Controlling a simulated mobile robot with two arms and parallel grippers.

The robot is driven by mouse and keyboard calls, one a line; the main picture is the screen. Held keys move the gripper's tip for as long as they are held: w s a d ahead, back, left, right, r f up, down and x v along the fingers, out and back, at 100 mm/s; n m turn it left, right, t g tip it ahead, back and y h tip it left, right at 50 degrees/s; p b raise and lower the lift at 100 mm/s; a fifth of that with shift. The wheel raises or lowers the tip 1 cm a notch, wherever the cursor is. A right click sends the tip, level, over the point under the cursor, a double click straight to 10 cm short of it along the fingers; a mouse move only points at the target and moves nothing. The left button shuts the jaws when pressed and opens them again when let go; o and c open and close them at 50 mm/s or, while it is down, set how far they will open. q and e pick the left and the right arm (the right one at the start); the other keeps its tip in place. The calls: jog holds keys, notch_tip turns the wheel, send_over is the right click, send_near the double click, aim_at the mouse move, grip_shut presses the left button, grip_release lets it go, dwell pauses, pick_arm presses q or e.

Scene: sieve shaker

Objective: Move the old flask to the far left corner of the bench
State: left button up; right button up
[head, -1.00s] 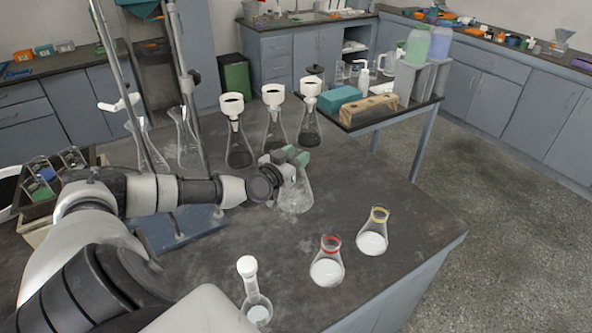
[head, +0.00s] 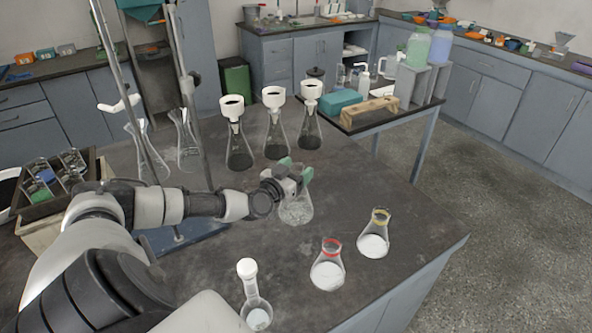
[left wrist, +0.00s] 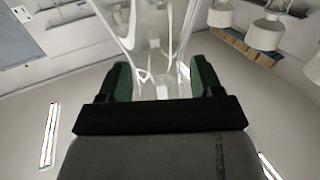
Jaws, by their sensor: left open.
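A clear conical flask (head: 296,210) with greyish, frosted-looking glass stands on the bench (head: 250,260), near its middle, in the head view. No label shows that it is the old flask. My left gripper (head: 294,175) is at the flask's neck, its green fingers on either side. In the left wrist view the flask's neck (left wrist: 155,40) stands between the two green fingers of my left gripper (left wrist: 161,80), which is open. The arm hides part of the neck in the head view. My right gripper is not in view.
Several flasks with white funnels (head: 232,107) stand behind. A red-ringed flask (head: 327,275) and a yellow-ringed flask (head: 373,246) hold white material to the right. A small stoppered flask (head: 257,314) is in front. Stand rods (head: 190,110) and a dark tray (head: 40,205) are at left.

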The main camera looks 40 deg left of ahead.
pick_arm(q)
jog(key=shift+r, duration=0.2)
jog(key=s+d, duration=0.1)
jog(key=s, duration=1.1)
jog(key=shift+d, duration=0.2)
